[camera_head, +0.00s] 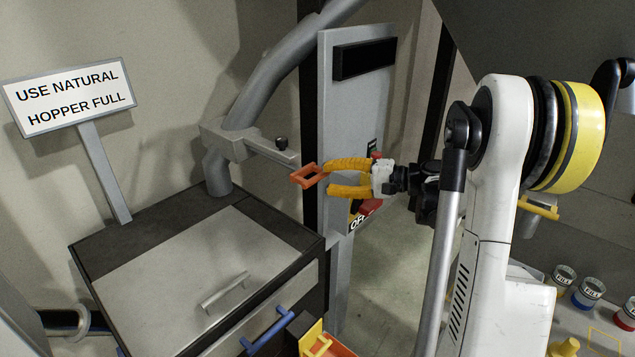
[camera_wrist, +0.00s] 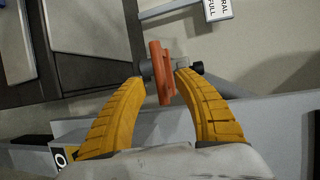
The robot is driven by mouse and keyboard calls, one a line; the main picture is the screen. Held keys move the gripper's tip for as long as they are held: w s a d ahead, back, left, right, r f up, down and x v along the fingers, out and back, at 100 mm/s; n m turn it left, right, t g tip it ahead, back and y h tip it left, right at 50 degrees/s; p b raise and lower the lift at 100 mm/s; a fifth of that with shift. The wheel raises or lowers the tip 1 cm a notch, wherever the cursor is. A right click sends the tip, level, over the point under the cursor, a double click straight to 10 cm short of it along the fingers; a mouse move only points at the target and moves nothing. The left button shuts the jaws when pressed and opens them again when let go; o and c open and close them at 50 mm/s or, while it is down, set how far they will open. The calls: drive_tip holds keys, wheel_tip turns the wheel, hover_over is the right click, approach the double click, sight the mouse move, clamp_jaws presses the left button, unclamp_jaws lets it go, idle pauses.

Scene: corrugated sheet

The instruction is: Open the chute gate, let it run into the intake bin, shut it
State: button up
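A grey chute pipe (camera_head: 279,78) comes down from the upper right and ends above a dark box with a light grey lid (camera_head: 160,265), perhaps the intake bin. A grey gate housing (camera_head: 225,140) sits across the pipe, with a flat bar and a dark knob on its right. An orange loop handle (camera_head: 308,175) is at the bar's right end; it also shows in the wrist view (camera_wrist: 161,72). My gripper (camera_head: 325,178) has yellow fingers spread on either side of the handle. The wrist view shows gaps beside it, so the gripper looks open.
A sign (camera_head: 70,95) reads "USE NATURAL HOPPER FULL". A grey control post (camera_head: 345,110) with a red switch marked "OFF" stands close behind my gripper. A blue handle (camera_head: 268,328) is on the box front. Several small jars (camera_head: 588,290) stand at lower right.

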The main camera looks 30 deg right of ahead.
sight(321, 178)
drive_tip(key=shift+b+x, duration=0.35)
drive_tip(key=shift+x, duration=1.5)
clamp_jaws()
drive_tip(key=s+d, duration=0.2)
drive_tip(key=s, duration=0.5)
drive_tip(key=shift+d, duration=0.35)
drive_tip(key=shift+s, duration=0.15)
unclamp_jaws()
